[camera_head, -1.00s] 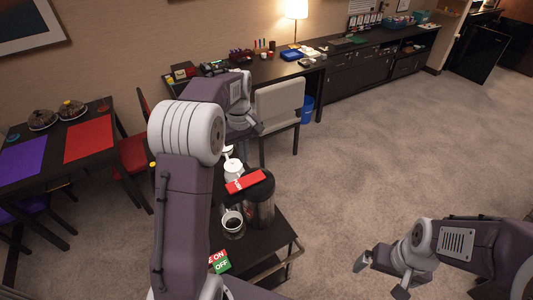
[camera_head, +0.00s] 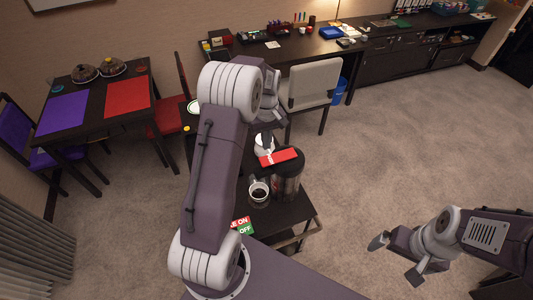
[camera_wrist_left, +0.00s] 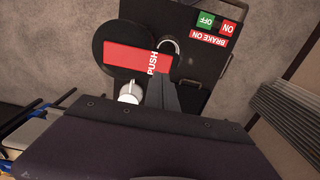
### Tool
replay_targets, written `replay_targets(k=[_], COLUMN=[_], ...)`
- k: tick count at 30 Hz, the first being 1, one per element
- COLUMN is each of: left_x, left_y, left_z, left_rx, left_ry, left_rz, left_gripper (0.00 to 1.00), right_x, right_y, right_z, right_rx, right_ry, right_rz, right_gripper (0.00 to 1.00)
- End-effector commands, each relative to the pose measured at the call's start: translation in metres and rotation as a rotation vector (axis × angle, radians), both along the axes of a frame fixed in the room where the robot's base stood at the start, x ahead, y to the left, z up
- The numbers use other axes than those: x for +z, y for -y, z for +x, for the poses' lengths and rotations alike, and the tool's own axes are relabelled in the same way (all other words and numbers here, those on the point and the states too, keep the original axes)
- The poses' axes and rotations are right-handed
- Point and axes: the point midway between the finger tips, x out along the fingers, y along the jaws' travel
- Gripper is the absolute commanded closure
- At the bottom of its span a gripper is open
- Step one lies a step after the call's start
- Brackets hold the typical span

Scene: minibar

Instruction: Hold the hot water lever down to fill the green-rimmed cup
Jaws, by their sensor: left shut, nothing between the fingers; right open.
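A dark round hot water dispenser (camera_head: 289,178) stands on a dark cart, with a red lever plate (camera_head: 278,157) on top. In the left wrist view the red plate (camera_wrist_left: 135,58) reads PUSH. A cup (camera_head: 259,192) with dark contents stands beside the dispenser; its rim looks pale, and no green is clear. Its rim also shows in the wrist view (camera_wrist_left: 176,42), partly hidden. My left gripper (camera_head: 266,138) is shut and empty, close to the plate; its tips (camera_wrist_left: 160,78) overlap the plate's edge in the wrist view. Contact cannot be told. My right gripper (camera_head: 396,260) is open and empty over carpet.
A white pot (camera_head: 264,146) stands behind the red plate on the cart. A red and green BRAKE ON/OFF sign (camera_head: 241,227) marks the cart's near side. A table with purple and red mats (camera_head: 127,95) is at left, a grey chair (camera_head: 314,83) behind. Carpet at right is free.

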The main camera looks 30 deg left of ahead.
Motion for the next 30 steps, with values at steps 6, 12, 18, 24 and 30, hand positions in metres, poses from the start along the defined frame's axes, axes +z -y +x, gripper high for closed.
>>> replay_targets(k=[6, 12, 18, 24, 30], left_x=[-0.041, -0.066, -0.073, -0.073, -0.098], left_y=[0.001, 0.001, 0.0, 0.0, -0.001], left_z=[-0.001, -0.001, 0.0, 0.0, -0.002], left_rx=[0.0, 0.0, 0.0, 0.0, 0.0], left_ry=[-0.006, -0.002, 0.001, 0.0, 0.0], left_rz=[-0.002, -0.001, 0.001, 0.0, 0.0], left_gripper=[1.0, 1.0, 1.0, 1.0, 1.0], right_x=[0.019, 0.028, 0.028, 0.027, 0.004], right_y=[0.0, 0.0, 0.0, 0.0, 0.0], right_z=[0.0, 0.0, 0.0, 0.0, 0.0], right_rx=[0.0, 0.0, 0.0, 0.0, 0.0], right_ry=[0.0, 0.0, 0.0, 0.0, 0.0], right_rz=[0.0, 0.0, 0.0, 0.0, 0.0], right_gripper=[0.0, 0.0, 0.0, 0.0, 0.0])
